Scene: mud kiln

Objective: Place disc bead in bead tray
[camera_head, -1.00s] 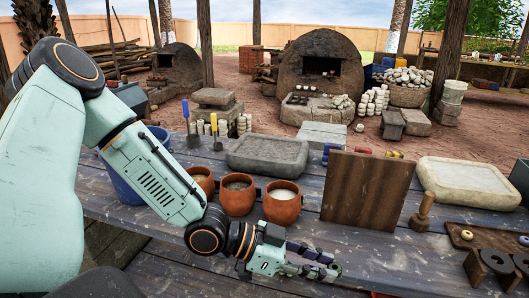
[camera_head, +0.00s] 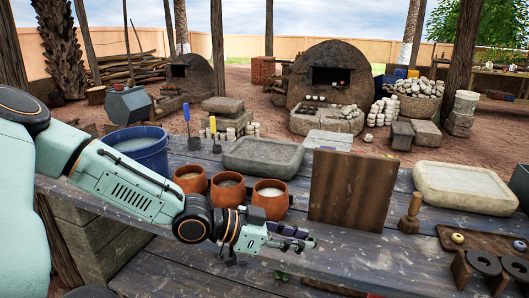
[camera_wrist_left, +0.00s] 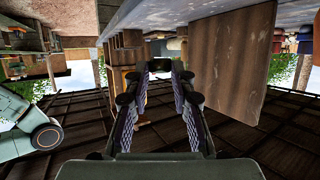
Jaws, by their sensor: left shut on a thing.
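My left gripper (camera_head: 312,241) is in front of the upright wooden board, above the near part of the table. Its two fingers reach to the right in the head view and come together at the tips. In the left wrist view the fingertips (camera_wrist_left: 159,66) meet on a small dark thing, which I take to be the disc bead; its outline is hardly visible. The wooden bead tray (camera_head: 478,242) lies at the right of the table, with a yellowish bead (camera_head: 457,238) and a dark bead (camera_head: 519,245) in it. The gripper is well left of the tray. My right gripper is out of view.
Three clay pots (camera_head: 270,198) stand behind the gripper, left of the board (camera_head: 345,190). A wooden stamp (camera_head: 410,213) stands between board and tray. A rack with black rings (camera_head: 483,263) is in front of the tray. The table front between gripper and rack is clear.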

